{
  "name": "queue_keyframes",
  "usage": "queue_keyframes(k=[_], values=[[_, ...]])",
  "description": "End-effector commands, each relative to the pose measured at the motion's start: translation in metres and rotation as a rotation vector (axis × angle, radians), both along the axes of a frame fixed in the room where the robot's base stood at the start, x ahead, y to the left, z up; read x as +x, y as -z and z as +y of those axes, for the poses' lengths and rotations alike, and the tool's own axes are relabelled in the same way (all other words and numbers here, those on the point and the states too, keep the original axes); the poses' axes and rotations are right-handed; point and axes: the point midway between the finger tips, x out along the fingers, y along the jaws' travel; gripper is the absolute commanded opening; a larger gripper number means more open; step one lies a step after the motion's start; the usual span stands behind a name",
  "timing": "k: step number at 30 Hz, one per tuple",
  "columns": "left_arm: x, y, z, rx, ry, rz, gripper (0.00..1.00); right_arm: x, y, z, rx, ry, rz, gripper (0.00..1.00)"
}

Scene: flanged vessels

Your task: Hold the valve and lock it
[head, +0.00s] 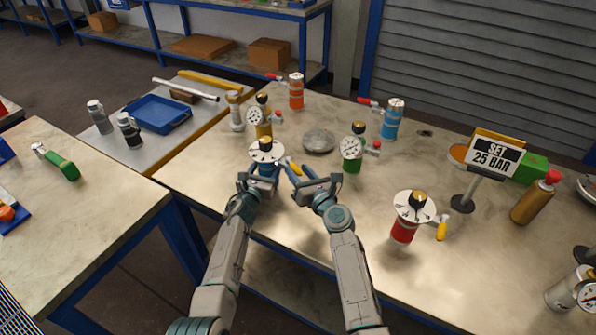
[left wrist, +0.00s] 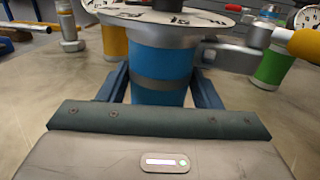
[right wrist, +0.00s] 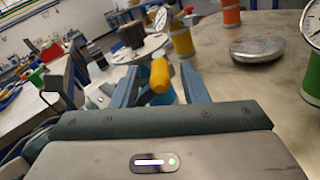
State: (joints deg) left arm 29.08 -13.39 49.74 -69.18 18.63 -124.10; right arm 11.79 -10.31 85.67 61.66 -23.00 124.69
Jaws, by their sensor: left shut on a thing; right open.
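My right gripper (head: 307,175) is open beside the lever. In the right wrist view the lever (right wrist: 160,75) appears between the two open fingers; whether they touch it I cannot tell. A sign (head: 494,155) reads "SET 25 BAR".
A red valve (head: 404,231) with a similar dial and yellow lever stands to the right. Green (head: 351,163), yellow, orange and blue gauge vessels and a grey disc (head: 319,141) stand behind. The table's front middle is clear.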

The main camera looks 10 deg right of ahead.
Motion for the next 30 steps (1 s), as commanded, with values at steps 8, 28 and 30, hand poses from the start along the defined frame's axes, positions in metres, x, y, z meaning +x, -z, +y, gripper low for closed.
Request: queue_keyframes(k=[8,28,30], values=[[0.0,0.0,0.0,-0.001,0.0,0.0,0.11,-0.054,0.001,-0.022,-0.003,0.0,0.001,0.4],[0.0,0.0,0.0,0.0,0.0,0.001,0.11,-0.102,0.0,-0.042,-0.001,0.0,0.0,0.4],[0.0,0.0,0.0,0.0,0.0,0.001,0.11,-0.102,0.0,-0.042,-0.004,-0.001,-0.001,0.28]])
